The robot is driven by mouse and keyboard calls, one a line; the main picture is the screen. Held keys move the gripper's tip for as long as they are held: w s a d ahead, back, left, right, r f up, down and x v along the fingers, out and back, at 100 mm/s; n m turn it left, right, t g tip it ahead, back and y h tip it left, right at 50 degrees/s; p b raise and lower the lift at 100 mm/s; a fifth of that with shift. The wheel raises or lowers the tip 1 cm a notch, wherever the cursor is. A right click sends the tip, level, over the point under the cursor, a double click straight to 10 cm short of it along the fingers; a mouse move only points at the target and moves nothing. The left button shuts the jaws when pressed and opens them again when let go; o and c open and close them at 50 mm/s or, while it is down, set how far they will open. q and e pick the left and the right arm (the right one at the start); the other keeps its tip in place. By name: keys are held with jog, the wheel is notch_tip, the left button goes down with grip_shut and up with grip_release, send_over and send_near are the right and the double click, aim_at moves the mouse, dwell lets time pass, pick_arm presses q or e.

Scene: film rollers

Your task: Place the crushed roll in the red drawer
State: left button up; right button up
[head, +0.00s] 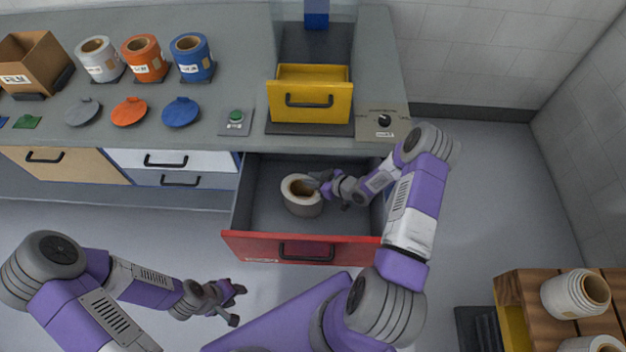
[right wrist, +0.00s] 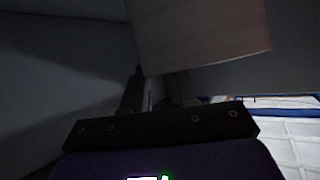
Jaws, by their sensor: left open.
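The crushed roll (head: 299,207), pale with a brown core, is inside the open red drawer (head: 255,246). It looks upright; I cannot tell whether it touches the drawer floor. My right gripper (head: 321,182) reaches in from the right and is shut on the roll's upper rim. In the right wrist view the roll (right wrist: 200,32) fills the top, close against the fingers (right wrist: 157,92), whose tips are partly hidden. My left gripper (head: 234,303) is open and empty, in front of the drawer at lower left.
A yellow bin (head: 310,95) and a green button (head: 236,117) are on the counter above the drawer. Grey, orange (head: 144,60) and blue rolls stand at the back left near a cardboard box (head: 35,62). More pale rolls (head: 574,294) stand on a wooden rack at lower right.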

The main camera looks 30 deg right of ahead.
jog(key=o, duration=0.4)
jog(key=p+v, duration=0.1)
jog(key=v, duration=0.6)
jog(key=shift+s+p, duration=0.25)
jog(key=shift+p, duration=0.1)
jog(key=shift+d+r, duration=0.1)
